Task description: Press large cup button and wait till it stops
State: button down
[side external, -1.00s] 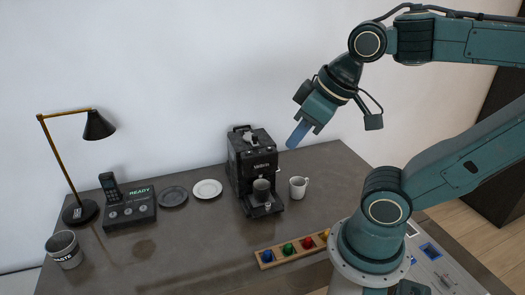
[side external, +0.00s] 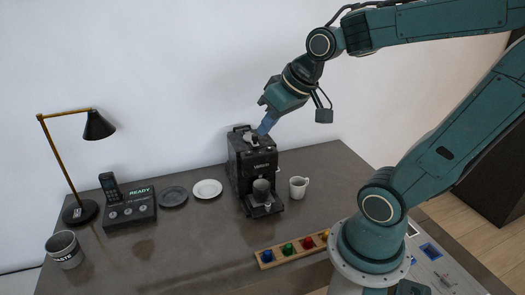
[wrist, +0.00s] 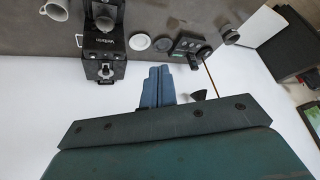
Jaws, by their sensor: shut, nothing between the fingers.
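The black coffee machine (side external: 252,165) stands on the table against the wall, with a grey cup (side external: 261,187) under its spout. It also shows in the wrist view (wrist: 103,45), at the upper left. My gripper (side external: 265,126) is shut and empty, its blue fingers pointing down close to the machine's top. Whether the fingertips touch the machine cannot be told. In the wrist view the shut fingers (wrist: 157,80) are right of the machine. The large cup button cannot be made out; the buttons are too small to tell apart.
A white mug (side external: 299,187) stands right of the machine. A white plate (side external: 208,189) and dark plate (side external: 173,196) lie left of it, then a phone console (side external: 130,208) showing READY, a lamp (side external: 98,126) and a waste bin (side external: 65,249). A wooden rack (side external: 292,248) of coloured knobs lies in front.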

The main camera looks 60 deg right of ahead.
jog(key=w+d+f+m+t, duration=0.1)
jog(key=w+d+f+m, duration=0.25)
jog(key=w+d, duration=0.4)
jog(key=m+t+h, duration=0.1)
jog(key=m+t, duration=0.1)
jog(key=m, duration=0.3)
send_over(272, 151)
jog(key=shift+f, duration=1.7)
jog(key=shift+f, duration=0.15)
jog(key=shift+f, duration=4.25)
jog(key=shift+f, duration=0.75)
jog(key=shift+r, duration=0.75)
jog(key=shift+r, duration=0.15)
